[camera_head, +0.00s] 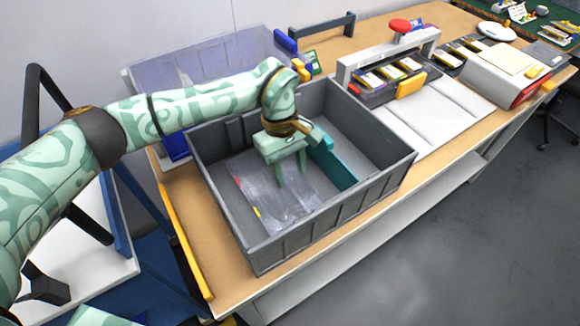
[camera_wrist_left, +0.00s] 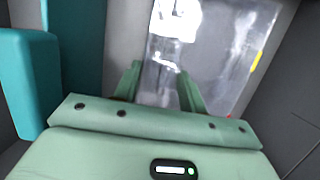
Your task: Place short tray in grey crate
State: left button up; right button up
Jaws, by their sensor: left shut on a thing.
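The grey crate (camera_head: 357,200) stands on the wooden bench. A clear, shiny tray (camera_head: 258,192) with small red and yellow marks lies low inside it, on the left half of the floor. It also shows in the left wrist view (camera_wrist_left: 215,45). My left gripper (camera_head: 292,180) reaches down into the crate, with its fingers shut on the clear tray near its right side. In the left wrist view the fingers (camera_wrist_left: 160,85) stand a little apart with clear plastic between them. Whether the tray rests fully on the floor I cannot tell. My right gripper is not in view.
A teal divider-like piece (camera_head: 335,166) stands in the crate just right of my left gripper. A clear bin (camera_head: 205,65) is behind the crate.

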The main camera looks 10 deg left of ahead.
pick_arm(q)
jog(key=o, duration=1)
jog(key=p+v, duration=0.2)
jog(key=v, duration=1)
jog(key=shift+r, duration=0.1)
